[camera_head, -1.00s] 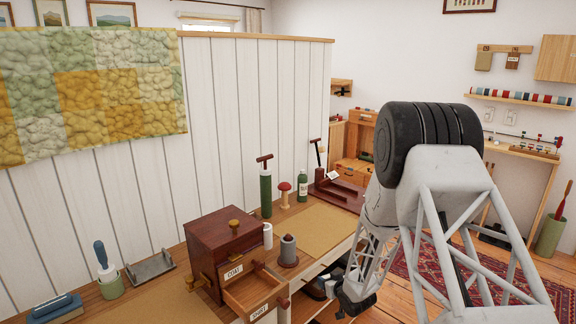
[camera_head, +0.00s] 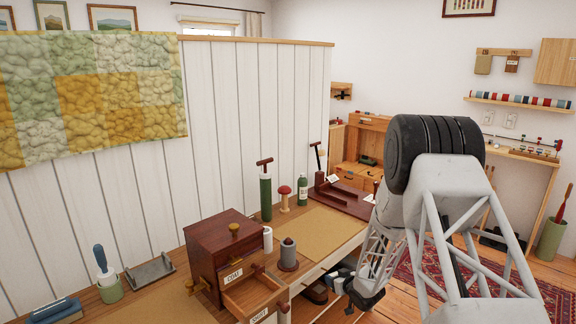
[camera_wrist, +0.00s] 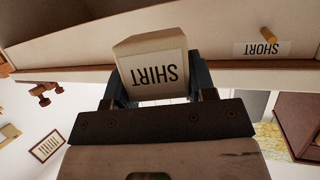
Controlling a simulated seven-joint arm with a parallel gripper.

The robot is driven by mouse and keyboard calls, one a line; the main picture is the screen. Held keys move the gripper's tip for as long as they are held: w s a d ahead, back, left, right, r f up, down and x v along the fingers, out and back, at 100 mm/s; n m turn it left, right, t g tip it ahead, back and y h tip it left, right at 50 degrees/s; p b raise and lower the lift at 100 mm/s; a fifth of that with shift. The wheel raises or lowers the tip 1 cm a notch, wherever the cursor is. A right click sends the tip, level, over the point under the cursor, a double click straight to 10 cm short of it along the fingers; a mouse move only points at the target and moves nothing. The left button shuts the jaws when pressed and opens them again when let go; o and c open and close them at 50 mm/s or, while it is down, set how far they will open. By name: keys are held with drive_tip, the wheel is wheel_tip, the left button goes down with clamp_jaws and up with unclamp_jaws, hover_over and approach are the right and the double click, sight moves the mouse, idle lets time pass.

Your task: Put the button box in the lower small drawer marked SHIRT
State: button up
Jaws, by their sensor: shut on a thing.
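A small cream box with a SHIRT label (camera_wrist: 152,75), which I take as the button box, sits between the dark fingers of my gripper (camera_wrist: 155,88) in the wrist view, its lettering upside down. My gripper is shut on it. In the head view my gripper (camera_head: 355,291) is by the bench's front edge, right of the cabinet; the box is not clear there. The red-brown cabinet (camera_head: 213,246) stands on the bench. Its lower small drawer, marked SHIRT (camera_head: 259,315), is pulled open, and the inside that shows looks empty. The COAT drawer front (camera_head: 234,273) is above it.
A grey spool-like post (camera_head: 288,256), a white cylinder (camera_head: 267,240), a green cylinder (camera_head: 265,198) and a green bottle (camera_head: 302,190) stand near the cabinet. The tan mat (camera_head: 320,228) is clear.

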drive_tip(key=s+f+m+h, duration=0.2)
drive_tip(key=s+f+h, duration=0.1)
drive_tip(key=f, duration=0.6)
drive_tip(key=s+f+m+t+h, duration=0.1)
drive_tip(key=s+f+m+h, duration=0.2)
drive_tip(key=s+f, duration=0.2)
wheel_tip(320, 180, down, 4)
drive_tip(key=shift+r+m+t, duration=0.1)
drive_tip(key=shift+m+t, duration=0.2)
idle(0.3)
drive_tip(key=shift+a, duration=0.1)
idle(0.7)
